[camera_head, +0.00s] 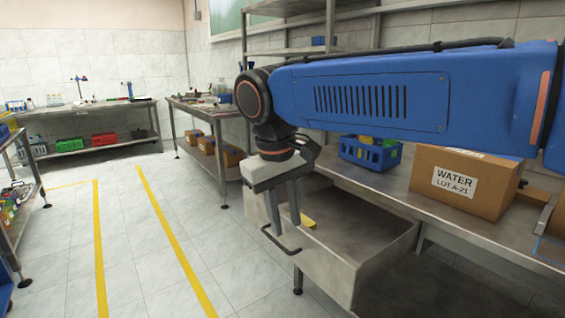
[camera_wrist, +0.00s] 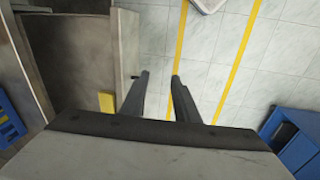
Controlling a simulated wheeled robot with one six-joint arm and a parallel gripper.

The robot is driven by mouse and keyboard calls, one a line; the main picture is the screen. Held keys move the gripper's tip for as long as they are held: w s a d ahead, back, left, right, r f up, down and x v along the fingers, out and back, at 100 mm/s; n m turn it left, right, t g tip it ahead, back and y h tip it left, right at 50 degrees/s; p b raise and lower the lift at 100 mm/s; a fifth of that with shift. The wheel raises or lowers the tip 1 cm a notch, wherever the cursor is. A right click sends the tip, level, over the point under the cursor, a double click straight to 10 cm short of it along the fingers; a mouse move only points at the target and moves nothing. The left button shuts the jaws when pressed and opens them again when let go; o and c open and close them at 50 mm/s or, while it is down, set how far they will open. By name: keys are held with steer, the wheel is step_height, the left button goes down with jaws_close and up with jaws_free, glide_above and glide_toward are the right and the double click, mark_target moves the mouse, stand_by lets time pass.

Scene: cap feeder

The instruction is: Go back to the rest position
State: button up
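My gripper (camera_head: 284,226) points down at the front of an open metal drawer (camera_head: 340,268), close to its handle (camera_head: 281,244). In the wrist view its two dark fingers (camera_wrist: 160,76) stand apart with nothing between them, and floor tiles show in the gap. A yellow block (camera_head: 308,223) lies inside the drawer near its front; it also shows in the wrist view (camera_wrist: 107,103), left of the fingers. The drawer wall (camera_wrist: 126,45) is left of the fingers there. I cannot tell whether a finger touches the drawer or handle.
The drawer juts out from under a steel bench (camera_head: 455,218). On the bench are a blue crate (camera_head: 370,156) with items and a cardboard box labelled WATER (camera_head: 462,181). Other benches stand behind and at the left. The tiled floor (camera_head: 135,245) with yellow lines is clear.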

steer(key=s+d+f+m+t, duration=0.1)
steer(key=s+d+f, duration=0.3)
steer(key=d, duration=0.5)
steer(key=s+d+f+m+t, duration=0.1)
steer(key=s+d+f+m, duration=0.2)
steer(key=d, duration=0.7)
steer(key=s+d+f+m+t+y, duration=0.1)
steer(key=s+d+f+m, duration=0.1)
steer(key=s+d+f, duration=0.4)
steer(key=d+f, duration=0.3)
steer(key=f, duration=0.1)
steer(key=shift+s+d+m, duration=0.2)
steer(key=shift+m, duration=0.1)
